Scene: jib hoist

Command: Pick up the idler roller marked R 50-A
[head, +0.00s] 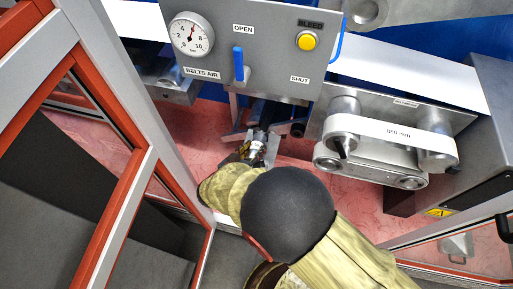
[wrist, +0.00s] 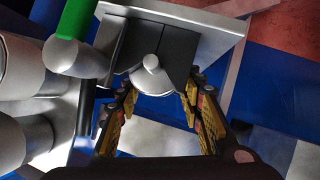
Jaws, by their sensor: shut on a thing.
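In the wrist view, a pale metal roller (wrist: 152,77) shows its round end with a short spindle stub. It lies against a dark-lined metal holder (wrist: 172,38). My gripper (wrist: 158,98) has its yellow-padded fingers on either side of the roller and is shut on it. No R 50-A mark is readable on it. In the head view my gripper (head: 255,150) is low in the opening below the grey panel, and the roller there is too small and covered to make out clearly.
The grey panel (head: 215,62) with gauge (head: 191,35), blue lever (head: 239,64) and yellow button (head: 308,41) overhangs my gripper. A belt unit (head: 385,148) stands close on the right. An orange-edged door frame (head: 130,180) stands left. Large metal cylinders (wrist: 22,142) crowd the wrist view's left.

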